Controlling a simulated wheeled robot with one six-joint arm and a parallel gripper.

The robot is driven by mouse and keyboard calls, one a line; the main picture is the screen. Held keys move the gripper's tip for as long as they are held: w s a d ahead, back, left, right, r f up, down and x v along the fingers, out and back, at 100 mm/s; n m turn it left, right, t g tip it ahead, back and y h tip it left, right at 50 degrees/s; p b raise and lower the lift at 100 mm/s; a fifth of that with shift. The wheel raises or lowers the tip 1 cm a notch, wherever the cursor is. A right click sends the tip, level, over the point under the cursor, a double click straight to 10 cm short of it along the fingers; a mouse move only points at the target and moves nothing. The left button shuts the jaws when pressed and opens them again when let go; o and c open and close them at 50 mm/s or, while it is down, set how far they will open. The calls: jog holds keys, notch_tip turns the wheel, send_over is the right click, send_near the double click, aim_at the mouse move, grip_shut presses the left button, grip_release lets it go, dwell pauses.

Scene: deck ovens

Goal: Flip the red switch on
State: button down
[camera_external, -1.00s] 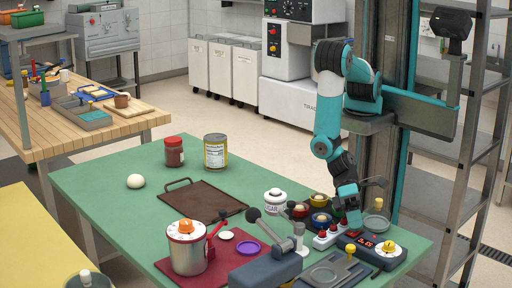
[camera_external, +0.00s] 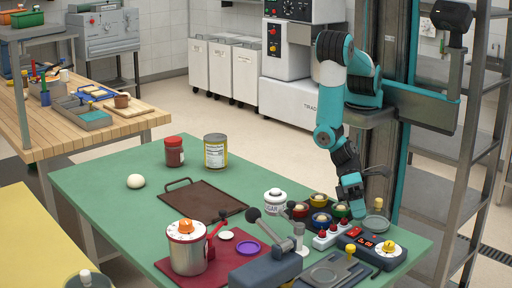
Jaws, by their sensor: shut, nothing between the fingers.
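My gripper (camera_external: 355,214) points down above the right end of the green table, with its fingers together and empty. Just below it is a dark box (camera_external: 372,252) with a lit red display and a yellow-and-white dial. A small red switch (camera_external: 354,232) shows at the box's back left corner, close under the fingertips. I cannot tell whether the fingers touch it, or which way it is set. Left of it is a white block (camera_external: 326,240) with several red knobs.
A dark scale-like plate (camera_external: 335,272) lies in front. The table's middle left is clearer.

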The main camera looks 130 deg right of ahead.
jog(key=shift+s+r+p, duration=0.35)
jog(key=shift+r+p, duration=0.15)
jog(key=shift+r, duration=0.3)
jog(key=shift+s+r+p, duration=0.3)
jog(key=shift+r+p, duration=0.15)
jog(key=shift+r, duration=0.35)
jog(key=s+d+r+n+g, duration=0.1)
jog(key=s+r+n+g, duration=0.15)
jog(key=r+n, duration=0.4)
jog(key=s+d+r+n+g, duration=0.1)
jog(key=s+r+n, duration=0.2)
jog(key=r, duration=0.6)
jog(key=s+d+r+n+g+h, duration=0.1)
jog(key=s+d+r+n+h, duration=0.1)
jog(key=s+d+r+n, duration=0.2)
jog(key=s+d+r+n+g+h, duration=0.1)
jog(key=s+d+r+n+h, duration=0.2)
jog(key=s+d+r, duration=0.3)
jog(key=s+d+n, duration=0.1)
jog(key=s, duration=0.3)
jog(key=shift+s+d+n+g, duration=0.2)
jog(key=shift+d+n+g, duration=0.1)
jog(key=shift+n+g, duration=0.05)
